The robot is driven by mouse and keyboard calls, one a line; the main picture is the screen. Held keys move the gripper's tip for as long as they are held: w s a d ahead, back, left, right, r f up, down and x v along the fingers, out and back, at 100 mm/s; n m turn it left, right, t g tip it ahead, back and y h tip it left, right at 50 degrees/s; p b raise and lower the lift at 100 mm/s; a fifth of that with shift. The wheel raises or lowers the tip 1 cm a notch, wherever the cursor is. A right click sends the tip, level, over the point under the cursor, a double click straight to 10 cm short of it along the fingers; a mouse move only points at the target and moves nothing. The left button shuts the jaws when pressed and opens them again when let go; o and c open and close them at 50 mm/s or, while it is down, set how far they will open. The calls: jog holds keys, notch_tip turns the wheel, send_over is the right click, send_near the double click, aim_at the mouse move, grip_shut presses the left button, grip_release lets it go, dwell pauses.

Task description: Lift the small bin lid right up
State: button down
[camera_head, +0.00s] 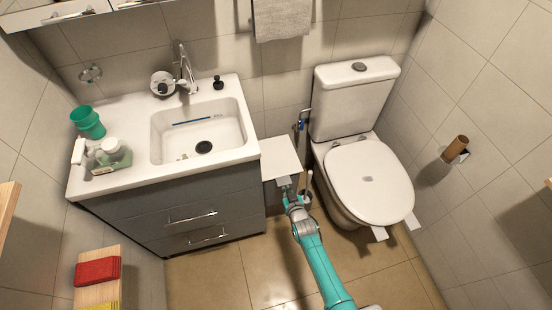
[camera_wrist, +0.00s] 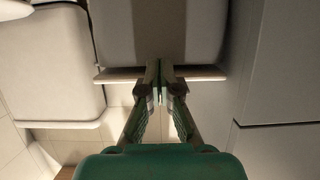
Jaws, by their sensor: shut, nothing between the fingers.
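The small bin's lid (camera_head: 280,157) is a pale, square panel between the sink cabinet and the toilet. It looks roughly flat from above. My gripper (camera_head: 286,183) is at the lid's front edge. In the wrist view the gripper's fingertips (camera_wrist: 160,88) are together, with nothing held between them. There they meet or nearly meet the thin lid edge (camera_wrist: 118,76), beside the grey bin body (camera_wrist: 160,35). I cannot tell whether the tips touch the edge or sit just beneath it. The bin's body is mostly hidden in the head view.
The sink cabinet (camera_head: 190,222) stands close on the left of the bin. The toilet (camera_head: 366,180) stands close on the right, with a toilet brush (camera_head: 307,185) between. Tiled floor (camera_head: 205,278) is clear in front. A stool with red cloth (camera_head: 97,271) is front left.

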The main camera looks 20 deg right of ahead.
jog(key=shift+r, duration=0.1)
jog(key=shift+w+r, duration=0.2)
jog(key=shift+r, duration=1.85)
jog(key=shift+w+r, duration=0.3)
jog(key=shift+r, duration=0.7)
jog(key=shift+w+r, duration=0.25)
jog(key=shift+r, duration=0.75)
